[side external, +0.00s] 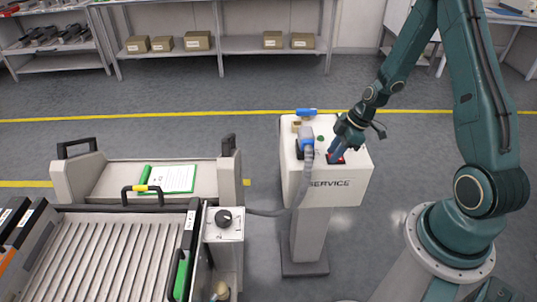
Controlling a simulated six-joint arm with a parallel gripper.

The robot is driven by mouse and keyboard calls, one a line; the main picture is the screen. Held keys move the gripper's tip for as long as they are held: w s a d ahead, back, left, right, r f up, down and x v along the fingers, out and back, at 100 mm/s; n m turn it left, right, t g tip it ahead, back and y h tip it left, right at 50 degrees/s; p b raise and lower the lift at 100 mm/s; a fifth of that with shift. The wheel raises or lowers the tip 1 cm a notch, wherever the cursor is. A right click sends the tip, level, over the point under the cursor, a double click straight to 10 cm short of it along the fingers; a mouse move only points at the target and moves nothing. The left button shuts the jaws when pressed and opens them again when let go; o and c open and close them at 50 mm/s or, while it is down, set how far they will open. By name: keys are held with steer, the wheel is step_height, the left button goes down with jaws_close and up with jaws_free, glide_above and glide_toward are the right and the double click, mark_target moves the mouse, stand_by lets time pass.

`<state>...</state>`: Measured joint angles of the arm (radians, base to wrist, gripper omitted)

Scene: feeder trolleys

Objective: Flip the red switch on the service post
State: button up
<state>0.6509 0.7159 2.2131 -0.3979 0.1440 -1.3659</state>
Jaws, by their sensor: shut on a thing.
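The service post (308,232) stands in the middle of the side external view, a white box on a grey column marked SERVICE. The red switch (336,159) is on its top face, at the right side. My gripper (334,154) reaches down from the upper right to the red switch and is shut there. The fingers cover much of the switch, so its position cannot be told.
A blue-handled valve (306,112), a green button (320,138) and a grey plug (307,139) with a hose sit on the post's top, left of my gripper. A feeder trolley (150,185) with a knob box (224,221) stands to the left. Shelves with boxes line the back.

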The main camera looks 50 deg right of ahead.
steer(key=o, duration=1)
steer(key=shift+r, duration=0.1)
steer(key=v, duration=1.3)
steer(key=shift+s+r, duration=0.2)
steer(key=shift+r, duration=0.05)
steer(key=shift+d, duration=0.15)
